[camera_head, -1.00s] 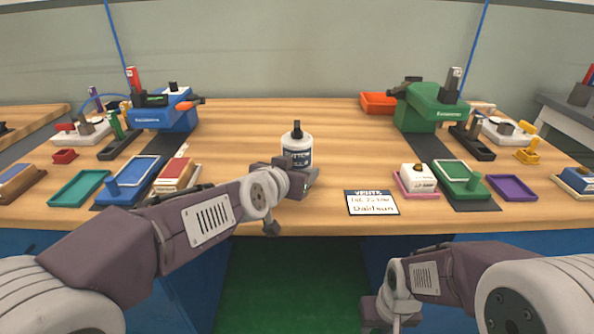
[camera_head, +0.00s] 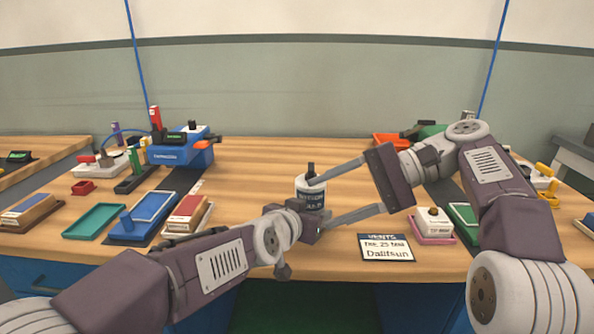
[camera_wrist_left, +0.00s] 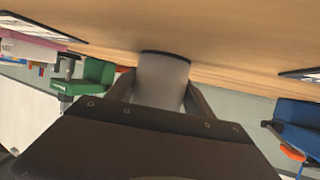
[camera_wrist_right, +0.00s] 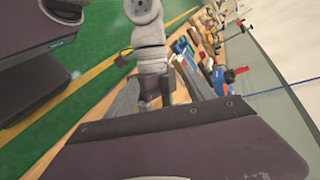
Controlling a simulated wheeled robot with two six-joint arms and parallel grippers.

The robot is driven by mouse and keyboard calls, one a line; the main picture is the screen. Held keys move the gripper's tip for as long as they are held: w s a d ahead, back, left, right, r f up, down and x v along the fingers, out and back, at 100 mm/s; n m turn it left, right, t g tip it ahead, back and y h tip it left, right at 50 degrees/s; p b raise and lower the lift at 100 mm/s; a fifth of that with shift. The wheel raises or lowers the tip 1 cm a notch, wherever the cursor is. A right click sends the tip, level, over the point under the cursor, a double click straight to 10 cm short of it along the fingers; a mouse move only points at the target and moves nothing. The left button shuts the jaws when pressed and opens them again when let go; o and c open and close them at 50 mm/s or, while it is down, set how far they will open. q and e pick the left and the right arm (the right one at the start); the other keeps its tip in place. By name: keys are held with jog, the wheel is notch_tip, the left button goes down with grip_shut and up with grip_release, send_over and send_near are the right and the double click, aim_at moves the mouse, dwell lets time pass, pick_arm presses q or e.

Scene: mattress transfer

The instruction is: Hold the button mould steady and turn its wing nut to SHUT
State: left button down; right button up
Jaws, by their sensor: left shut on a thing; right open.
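The button mould (camera_head: 310,187) is a pale cylinder with a dark label, upright on the wooden bench. A black wing nut (camera_head: 311,169) stands on top; its setting is too small to read. My left gripper (camera_head: 309,212) is shut on the mould low down, from the front left. The left wrist view shows the mould's pale side (camera_wrist_left: 162,80) between the fingers. My right gripper (camera_head: 319,204) is open at the right, its upper fingertip close to the wing nut, its lower one beside my left gripper. I cannot tell whether the upper one touches. The right wrist view hides the mould.
A lettered card (camera_head: 387,248) lies at the front edge, right of the mould. A pink tray with a white block (camera_head: 434,224) is beyond it. Blue trays, stamps and a blue machine (camera_head: 181,149) fill the left. The bench behind the mould is clear.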

jog(key=w+d+m+y, duration=0.2)
jog(key=w+m, duration=0.4)
jog(key=m+y, duration=0.3)
jog(key=m, duration=0.5)
send_near(297, 179)
jog(key=shift+t, duration=0.3)
jog(key=a, duration=0.3)
jog(key=a+r, duration=0.1)
jog(key=a, duration=0.2)
jog(key=a+r, duration=0.1)
jog(key=a, duration=0.3)
jog(key=shift+s+r, duration=0.2)
jog(key=shift+s, duration=0.1)
grip_shut()
